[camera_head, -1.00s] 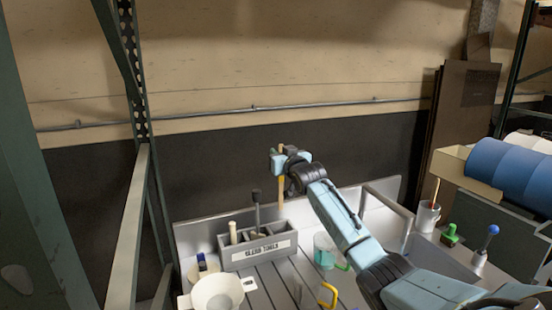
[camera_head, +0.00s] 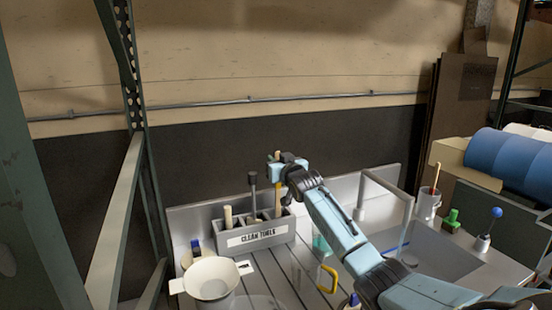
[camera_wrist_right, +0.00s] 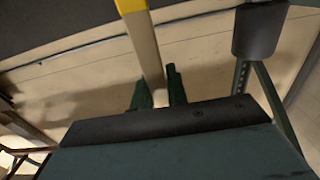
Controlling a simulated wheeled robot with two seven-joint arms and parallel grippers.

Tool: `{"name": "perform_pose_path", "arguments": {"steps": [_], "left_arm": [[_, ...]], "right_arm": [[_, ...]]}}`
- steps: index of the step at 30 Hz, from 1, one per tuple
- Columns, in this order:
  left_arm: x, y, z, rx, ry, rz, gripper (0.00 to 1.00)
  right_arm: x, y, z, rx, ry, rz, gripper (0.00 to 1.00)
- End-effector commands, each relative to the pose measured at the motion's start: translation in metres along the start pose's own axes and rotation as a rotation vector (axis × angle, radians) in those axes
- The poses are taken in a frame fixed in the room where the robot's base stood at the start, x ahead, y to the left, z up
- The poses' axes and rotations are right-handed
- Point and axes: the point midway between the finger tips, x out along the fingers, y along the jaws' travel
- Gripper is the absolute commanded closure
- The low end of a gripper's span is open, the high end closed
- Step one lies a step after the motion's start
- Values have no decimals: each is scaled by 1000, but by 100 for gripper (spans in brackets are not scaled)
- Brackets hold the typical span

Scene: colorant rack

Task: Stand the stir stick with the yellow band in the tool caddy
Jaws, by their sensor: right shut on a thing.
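The stir stick (camera_head: 278,200) is pale wood. Its yellow band shows in the right wrist view (camera_wrist_right: 130,6). My right gripper (camera_head: 281,168) is shut on the stick near its top and holds it about upright over the right part of the tool caddy (camera_head: 257,239). The caddy is a grey box labelled "CLEAN TOOLS". The stick's lower end is at the caddy's right compartment and is hidden, so I cannot tell how deep it sits. In the right wrist view the stick passes between the fingertips (camera_wrist_right: 158,92). My left gripper is not in view.
A wooden-handled tool (camera_head: 228,216) and a dark-topped tool (camera_head: 252,190) stand in the caddy's other parts. A white funnel-like bowl (camera_head: 212,280) is in front.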

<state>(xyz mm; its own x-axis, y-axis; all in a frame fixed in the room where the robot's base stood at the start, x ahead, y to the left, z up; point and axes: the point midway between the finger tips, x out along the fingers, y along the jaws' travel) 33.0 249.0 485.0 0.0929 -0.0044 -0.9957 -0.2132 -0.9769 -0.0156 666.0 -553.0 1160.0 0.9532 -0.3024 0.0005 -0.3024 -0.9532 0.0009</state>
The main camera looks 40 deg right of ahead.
Motion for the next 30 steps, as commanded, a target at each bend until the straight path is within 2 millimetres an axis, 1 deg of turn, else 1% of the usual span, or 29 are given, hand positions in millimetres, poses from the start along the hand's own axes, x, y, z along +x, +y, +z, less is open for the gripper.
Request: {"name": "perform_pose_path", "arguments": {"steps": [1, 3, 12, 15, 19, 26, 27, 30], "left_arm": [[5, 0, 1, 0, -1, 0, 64], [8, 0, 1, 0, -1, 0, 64], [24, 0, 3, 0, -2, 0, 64], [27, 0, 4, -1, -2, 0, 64], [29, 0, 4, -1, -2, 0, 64], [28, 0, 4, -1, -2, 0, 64], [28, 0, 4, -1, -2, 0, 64], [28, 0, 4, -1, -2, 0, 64]], "right_arm": [[0, 0, 8, 0, -1, 0, 100], [0, 0, 15, 0, 0, 0, 100], [0, 0, 44, 1, 0, 0, 100], [0, 0, 51, 1, 0, 0, 100], [0, 0, 55, 1, 1, 0, 100], [0, 0, 54, 1, 1, 0, 100], [0, 0, 54, 1, 1, 0, 84], [0, 0, 54, 1, 1, 0, 71]]}}
